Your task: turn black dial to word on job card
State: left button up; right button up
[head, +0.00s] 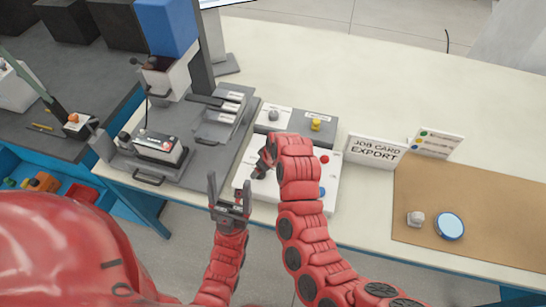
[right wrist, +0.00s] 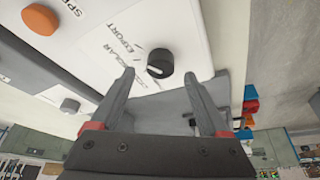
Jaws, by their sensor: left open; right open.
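The job card (head: 374,152) stands on the bench and reads "JOB CARD EXPORT". The black dial (right wrist: 160,62) shows in the right wrist view on a white panel (right wrist: 115,50), with words including "SOLAR" and "EXPORT" printed beside it. A white mark shows on the dial's lower left side; I cannot tell which word it points to. My right gripper (right wrist: 158,100) is open, its fingertips just short of the dial and apart from it. In the head view my right arm largely covers the dial. My left gripper (head: 230,197) is open and empty at the bench's front edge.
A brown mat (head: 480,205) with a round blue-rimmed object (head: 449,226) lies at right.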

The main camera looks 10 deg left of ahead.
jog(key=p+v, duration=0.4)
jog(key=v, duration=1)
jog(key=shift+r, duration=0.15)
